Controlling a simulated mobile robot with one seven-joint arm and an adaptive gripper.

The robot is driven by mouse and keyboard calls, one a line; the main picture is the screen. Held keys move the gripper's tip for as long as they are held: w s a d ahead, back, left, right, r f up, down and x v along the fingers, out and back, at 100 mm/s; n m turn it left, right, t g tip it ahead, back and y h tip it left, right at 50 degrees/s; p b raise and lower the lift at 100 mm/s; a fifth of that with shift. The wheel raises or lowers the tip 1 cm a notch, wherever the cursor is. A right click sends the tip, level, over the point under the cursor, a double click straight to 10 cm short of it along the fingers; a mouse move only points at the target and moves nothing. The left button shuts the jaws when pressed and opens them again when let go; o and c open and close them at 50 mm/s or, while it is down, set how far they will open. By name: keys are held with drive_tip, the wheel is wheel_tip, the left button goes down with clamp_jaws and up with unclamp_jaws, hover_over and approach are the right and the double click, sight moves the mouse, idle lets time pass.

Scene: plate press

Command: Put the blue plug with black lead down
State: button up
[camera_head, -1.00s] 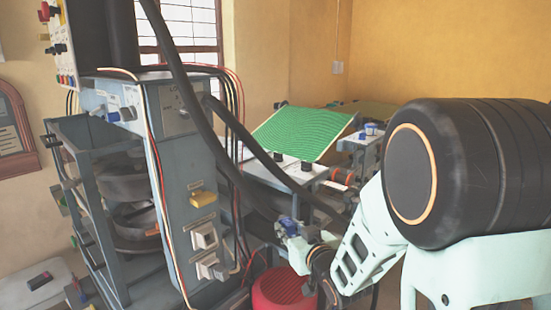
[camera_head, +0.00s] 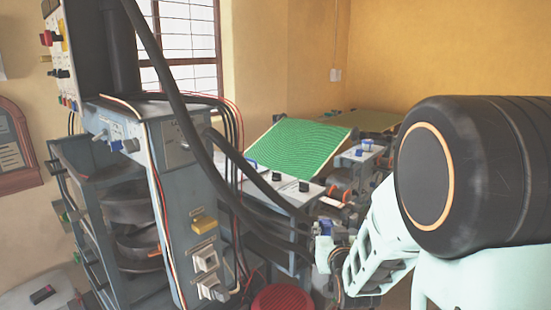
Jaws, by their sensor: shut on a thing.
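My gripper (camera_head: 328,246) is right of centre, at the end of my pale green arm. It is shut on a small blue piece, which I take to be the blue plug (camera_head: 324,228). The plug is held up in front of the grey bench unit, above and to the right of the red round stool top (camera_head: 283,299). The fingertips are small and partly hidden by my wrist. I cannot single out the plug's black lead among the dark cables behind it.
A grey cabinet (camera_head: 188,220) with switches and thick black hoses (camera_head: 190,130) stands on the left. Behind my gripper is a bench unit with a green ribbed panel (camera_head: 298,146) and black knobs. Another blue part (camera_head: 367,145) sits farther back.

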sight(328, 225)
wheel_tip(328, 225, up, 6)
drive_tip(key=p, duration=0.5)
drive_tip(key=shift+r, duration=0.15)
drive_tip(key=f, duration=0.2)
drive_tip(key=s+f, duration=0.1)
drive_tip(key=shift+f, duration=0.45)
drive_tip(key=shift+s, duration=0.15)
